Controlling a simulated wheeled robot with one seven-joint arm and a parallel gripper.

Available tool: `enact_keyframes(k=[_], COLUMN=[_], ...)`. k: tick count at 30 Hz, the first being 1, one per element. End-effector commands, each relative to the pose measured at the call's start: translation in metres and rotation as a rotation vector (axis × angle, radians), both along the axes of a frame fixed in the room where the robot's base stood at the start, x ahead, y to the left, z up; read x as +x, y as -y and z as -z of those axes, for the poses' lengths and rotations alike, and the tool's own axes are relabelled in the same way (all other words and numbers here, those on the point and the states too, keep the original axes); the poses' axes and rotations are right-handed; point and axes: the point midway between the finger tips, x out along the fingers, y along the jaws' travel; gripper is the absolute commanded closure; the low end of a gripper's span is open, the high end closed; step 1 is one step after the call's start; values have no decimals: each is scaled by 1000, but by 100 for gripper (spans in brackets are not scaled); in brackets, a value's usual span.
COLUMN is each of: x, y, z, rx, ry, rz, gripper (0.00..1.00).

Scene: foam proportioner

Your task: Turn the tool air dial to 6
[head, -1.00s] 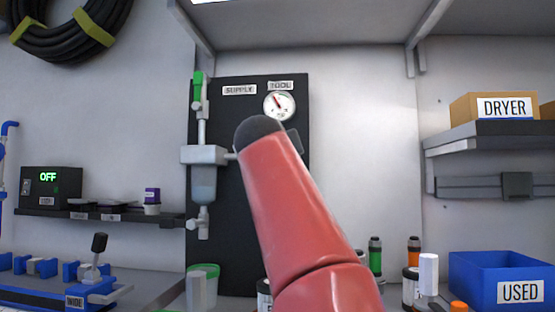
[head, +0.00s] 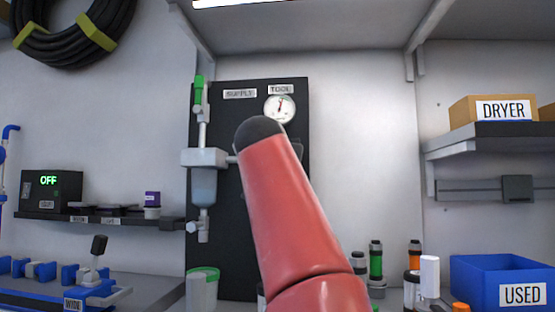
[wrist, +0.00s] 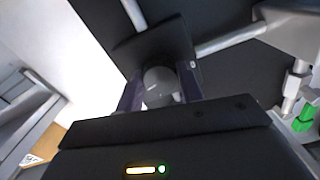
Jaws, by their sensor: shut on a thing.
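The tool air gauge (head: 280,108), a round white dial under the TOOL label (head: 281,89), is on the black panel (head: 220,250). Its needle points nearly straight up, leaning slightly right; the numbers are too small to read. In the wrist view my gripper (wrist: 159,82) is shut on a grey rounded knob (wrist: 160,88), one purple-edged finger on each side. In the head view my red arm hides the gripper and the knob, below the gauge.
A grey fitting with a clear bowl (head: 203,185) and a green-handled valve (head: 199,90) stand left of my arm. A pipe (wrist: 228,40) runs close to the gripper. Bottles (head: 375,260) and a blue USED bin (head: 497,280) stand at lower right.

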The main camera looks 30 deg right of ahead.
Motion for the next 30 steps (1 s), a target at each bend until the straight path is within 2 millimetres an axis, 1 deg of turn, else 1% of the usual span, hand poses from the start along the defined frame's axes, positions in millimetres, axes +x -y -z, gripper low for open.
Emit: enact_keyframes(k=[1, 10, 11, 15, 25, 28, 30], x=[1, 1, 1, 1, -2, -11, -21], y=[0, 0, 0, 0, -2, -8, -15], z=[3, 3, 3, 2, 1, 2, 3], rx=[6, 7, 7, 5, 2, 1, 2], ry=[-6, -4, -4, -3, 0, 2, 2], rz=[0, 1, 1, 0, 0, -3, -3], gripper=[86, 86, 60, 42, 41, 41, 41])
